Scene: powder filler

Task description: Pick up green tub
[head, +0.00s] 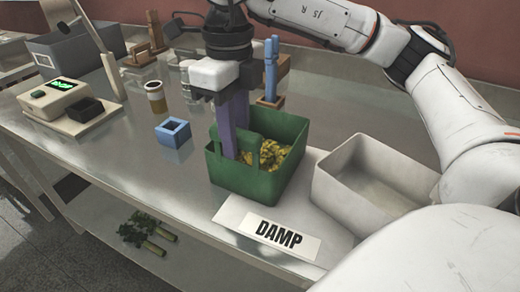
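The green tub (245,183) stands on the metal bench near the middle of the head view, with yellow lumpy material (270,155) in it. My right gripper (234,153) points down at the tub from above. Its purple fingers reach inside the rim at the left part of the tub, beside a green upright piece (250,147). The fingers overlap in this view, so I cannot tell whether they grip that piece or the tub. The tub rests level on the bench. My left gripper is not in view.
An empty white bin (335,185) stands right of the tub. A "DAMP" card (280,236) lies in front. A blue block holder (173,132), an amber jar (155,98) and a scale (55,95) stand left. A blue-handled tool (271,70) stands upright behind.

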